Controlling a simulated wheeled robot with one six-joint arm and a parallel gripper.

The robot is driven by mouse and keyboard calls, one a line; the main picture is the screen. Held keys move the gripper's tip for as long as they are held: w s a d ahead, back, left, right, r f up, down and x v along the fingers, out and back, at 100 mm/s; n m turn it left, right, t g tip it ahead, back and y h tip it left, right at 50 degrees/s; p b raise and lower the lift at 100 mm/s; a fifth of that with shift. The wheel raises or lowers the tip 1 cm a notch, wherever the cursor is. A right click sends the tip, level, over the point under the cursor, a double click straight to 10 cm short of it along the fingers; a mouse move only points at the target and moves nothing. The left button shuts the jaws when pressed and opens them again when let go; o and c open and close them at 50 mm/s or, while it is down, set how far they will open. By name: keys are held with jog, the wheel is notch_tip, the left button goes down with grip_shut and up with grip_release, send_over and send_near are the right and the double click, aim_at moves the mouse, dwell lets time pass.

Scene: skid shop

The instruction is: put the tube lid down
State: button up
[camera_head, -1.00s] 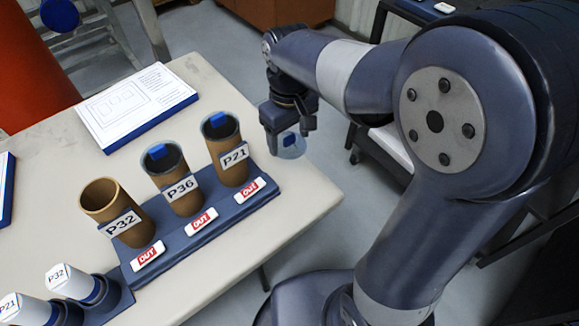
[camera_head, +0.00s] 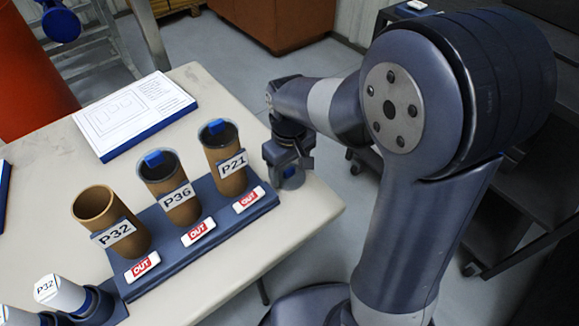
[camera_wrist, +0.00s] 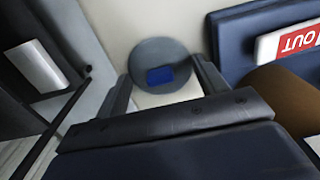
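The tube lid (camera_wrist: 173,57) is a grey, glassy disc with a blue tab on top. In the wrist view it sits between my two fingertips, which meet its rim at either side. My gripper (camera_head: 289,172) points down over the table's right corner area, right of tube P21, with the lid (camera_head: 292,183) at its fingertips. I cannot tell whether the lid touches the table top. Tube P32 (camera_head: 125,238) is open at the top. Tubes P36 (camera_head: 180,210) and P21 (camera_head: 230,178) have glassy lids with blue tabs.
The tubes stand in a blue rack (camera_head: 215,226) with red OUT labels. A white drawing board (camera_head: 135,112) lies behind it. White-capped pieces (camera_head: 62,292) are at front left. The beige table (camera_head: 300,212) is clear between the rack and its right edge.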

jog(key=shift+o, duration=0.8)
notch_tip(320, 180, up, 12)
jog(key=p, duration=0.2)
jog(key=shift+r+p, duration=0.15)
jog(key=shift+p, duration=0.2)
jog(key=b, duration=0.2)
send_over(290, 170)
jog(key=shift+f, duration=3.75)
jog(key=shift+f, duration=0.1)
